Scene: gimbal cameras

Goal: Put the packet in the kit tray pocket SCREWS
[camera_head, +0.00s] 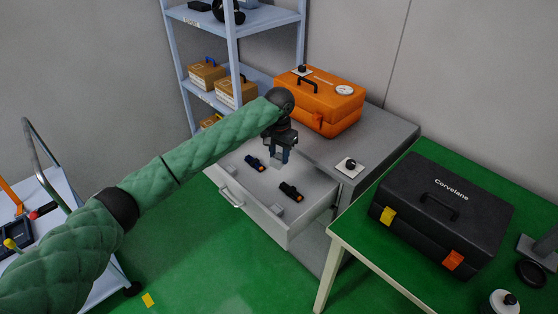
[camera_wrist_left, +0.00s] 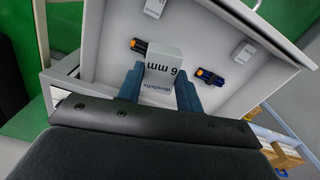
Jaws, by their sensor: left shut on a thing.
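My left gripper (camera_head: 280,150) is above the open drawer, pointing down. It is shut on a pale packet (camera_wrist_left: 162,72), which reads "6 mm" in the left wrist view, upside down. The packet also shows as a pale shape under the fingers in the head view (camera_head: 275,161). It appears to be held above the drawer floor, though the gap is hard to judge. I cannot make out a kit tray or a SCREWS pocket in either view. My right gripper is out of view.
The open drawer (camera_head: 312,218) holds two dark tools with orange marks and small pale blocks. An orange case (camera_head: 320,105) stands on the cabinet. A black case (camera_head: 440,215) sits on the green table (camera_head: 365,230). A cart (camera_head: 62,195) is at left, shelves behind.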

